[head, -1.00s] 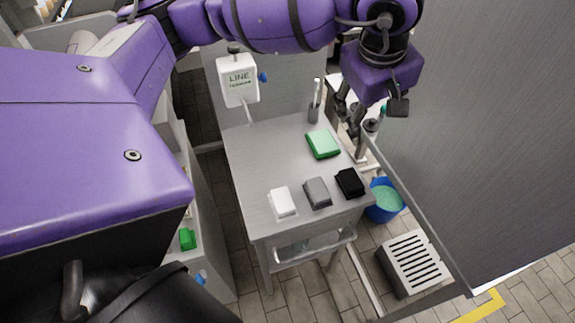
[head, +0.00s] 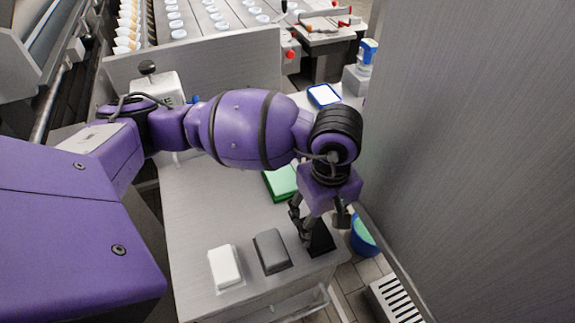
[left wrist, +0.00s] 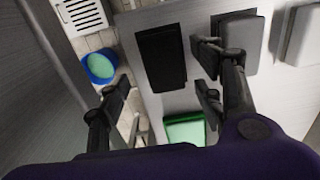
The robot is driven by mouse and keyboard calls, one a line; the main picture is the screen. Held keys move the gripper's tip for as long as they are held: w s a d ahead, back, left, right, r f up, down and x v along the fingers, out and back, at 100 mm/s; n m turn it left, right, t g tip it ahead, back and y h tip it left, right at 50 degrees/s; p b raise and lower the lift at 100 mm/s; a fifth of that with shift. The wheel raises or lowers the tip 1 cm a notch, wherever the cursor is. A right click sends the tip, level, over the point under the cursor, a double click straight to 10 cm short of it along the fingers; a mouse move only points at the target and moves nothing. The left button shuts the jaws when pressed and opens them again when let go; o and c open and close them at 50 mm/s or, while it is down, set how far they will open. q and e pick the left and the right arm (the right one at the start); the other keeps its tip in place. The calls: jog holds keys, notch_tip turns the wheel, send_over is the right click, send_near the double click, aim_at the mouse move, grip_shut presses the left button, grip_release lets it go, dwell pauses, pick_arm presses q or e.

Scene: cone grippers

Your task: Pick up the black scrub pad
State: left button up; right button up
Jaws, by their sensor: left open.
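The black scrub pad (head: 321,238) lies at the right front corner of the grey metal table, partly hidden by my left gripper in the head view. In the left wrist view the black pad (left wrist: 162,58) shows whole, a dark rectangle ahead of the fingers and between their lines. My left gripper (head: 318,232) points down above the pad. Its fingers are spread wide and empty in the left wrist view (left wrist: 165,92). I cannot tell the exact height between fingertips and pad. My right gripper does not show.
A grey pad (head: 271,251) and a white pad (head: 225,267) lie left of the black one. A tall grey panel (head: 470,150) stands close on the right. A blue bucket (head: 361,240) is on the floor beside the table.

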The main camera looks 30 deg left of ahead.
aim_at(317, 229)
pick_arm(q)
jog(key=f, duration=0.3)
jog(key=shift+s+a+f, duration=0.2)
jog(key=shift+f, duration=0.1)
jog(key=shift+w+f, duration=0.1)
jog(key=shift+f, duration=0.25)
jog(key=c, duration=0.9)
